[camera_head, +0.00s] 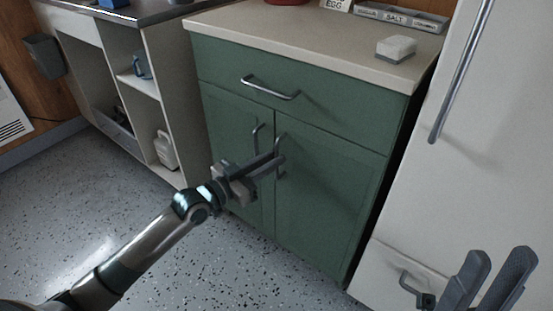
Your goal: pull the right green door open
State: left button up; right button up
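The right green door (326,199) is the right one of two doors under the drawer of the green cabinet. It looks shut, flush with the front. Its upright metal handle (279,140) is near its left edge, partly hidden by my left gripper. My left gripper (281,159) reaches in from the left, with its fingertips at the middle of this handle. The fingers look close together; whether they touch or grip the handle is unclear. My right gripper (501,266) is at the lower right, open and empty, away from the cabinet.
The left green door (230,150) and the drawer handle (270,90) are close by. A white fridge-like unit (480,130) with a long handle stands at right. Open shelves (135,80) stand at left. Speckled floor (240,265) before the cabinet is clear.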

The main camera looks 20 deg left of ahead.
pick_arm(q)
jog(key=shift+x, duration=0.95)
grip_shut()
dwell(0.8)
